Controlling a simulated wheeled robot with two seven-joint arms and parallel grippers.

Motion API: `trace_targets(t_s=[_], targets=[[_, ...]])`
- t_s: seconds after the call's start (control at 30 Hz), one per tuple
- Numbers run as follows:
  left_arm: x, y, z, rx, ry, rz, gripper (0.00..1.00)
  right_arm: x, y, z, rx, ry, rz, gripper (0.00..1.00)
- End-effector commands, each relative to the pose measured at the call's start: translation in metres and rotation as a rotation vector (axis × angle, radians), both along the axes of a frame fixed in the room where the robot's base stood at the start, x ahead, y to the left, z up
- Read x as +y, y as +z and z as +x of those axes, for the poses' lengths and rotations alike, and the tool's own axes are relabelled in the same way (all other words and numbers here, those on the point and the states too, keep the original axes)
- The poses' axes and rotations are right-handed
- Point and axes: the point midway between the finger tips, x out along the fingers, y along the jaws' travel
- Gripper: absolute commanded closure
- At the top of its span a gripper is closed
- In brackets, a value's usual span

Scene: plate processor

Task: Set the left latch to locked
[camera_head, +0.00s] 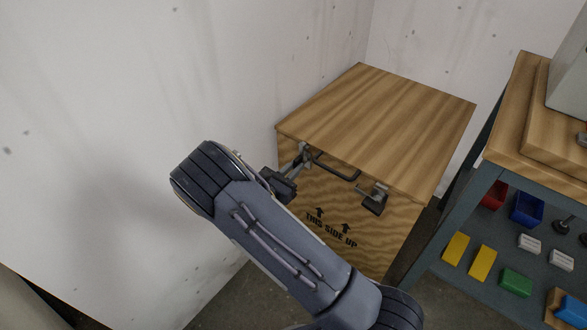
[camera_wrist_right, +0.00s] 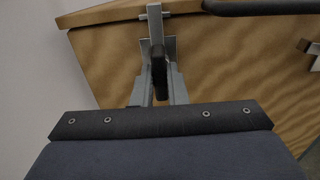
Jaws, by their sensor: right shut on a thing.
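A wooden crate (camera_head: 345,215) marked "THIS SIDE UP" stands on the floor, its lid shut. The left latch (camera_head: 305,147), a grey metal piece, sits at the lid's front edge, left of the dark bar handle (camera_head: 340,168). My right gripper (camera_head: 299,163) reaches it from the left and is shut on it. In the right wrist view the gripper (camera_wrist_right: 159,82) closes around a dark part of the left latch (camera_wrist_right: 155,22), below its metal plate and cross pin. The fingers partly hide the latch. My left gripper is not in view.
The right latch (camera_head: 373,199) is on the same front face, right of the handle. A metal-framed workbench (camera_head: 478,165) with bins and blocks on its lower shelf stands to the right. White walls (camera_head: 200,70) close in the left and back.

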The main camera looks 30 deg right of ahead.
Motion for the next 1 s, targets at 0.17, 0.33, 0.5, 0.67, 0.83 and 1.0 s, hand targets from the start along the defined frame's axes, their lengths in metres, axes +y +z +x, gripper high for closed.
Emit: trace_targets(t_s=[0.17,0.33,0.5,0.67,0.83,1.0], targets=[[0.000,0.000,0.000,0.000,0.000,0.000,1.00,0.001,-0.002,-0.001,-0.002,0.000,0.006,1.00],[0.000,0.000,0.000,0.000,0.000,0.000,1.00,0.001,-0.002,-0.001,-0.001,0.000,0.007,1.00],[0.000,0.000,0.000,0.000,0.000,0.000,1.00,0.001,-0.001,-0.001,-0.001,0.000,0.005,0.66],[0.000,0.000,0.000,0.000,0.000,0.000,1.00,0.000,-0.001,0.000,-0.002,0.000,0.004,0.65],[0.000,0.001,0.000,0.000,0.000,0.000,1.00,0.003,0.000,-0.001,-0.002,0.001,0.003,0.65],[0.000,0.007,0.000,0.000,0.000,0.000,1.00,0.024,0.001,-0.009,-0.001,0.005,0.003,0.65]])
